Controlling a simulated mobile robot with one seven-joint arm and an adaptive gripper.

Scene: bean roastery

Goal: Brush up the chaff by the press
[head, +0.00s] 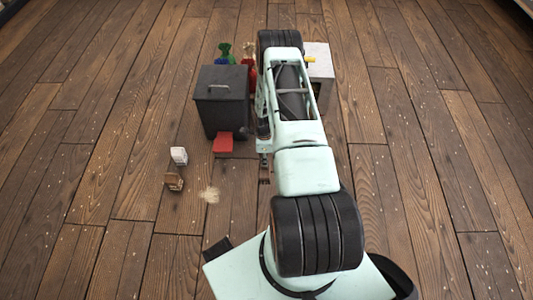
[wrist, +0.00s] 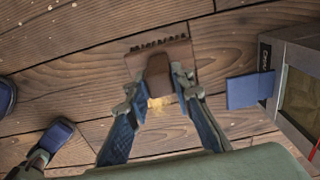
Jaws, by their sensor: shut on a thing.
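My gripper (wrist: 164,85) is shut on a brown brush (wrist: 178,55), a flat block with dark bristles along its far edge. In the head view my gripper (head: 265,160) hangs low over the floor, mostly hidden by my arm. A pale tan patch of chaff (head: 209,195) lies on the floor to its lower left. A golden tan patch (wrist: 160,104) also shows between the fingers in the wrist view, seemingly chaff on the floor below. A dark grey box with a handle (head: 222,92) stands behind the chaff; I cannot tell whether it is the press.
A red block (head: 223,142) sits at the dark box's front. A white item (head: 178,155) and a brown item (head: 174,182) stand left of the chaff. A pale box (head: 320,62) is partly behind my arm. The plank floor is clear at far left and right.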

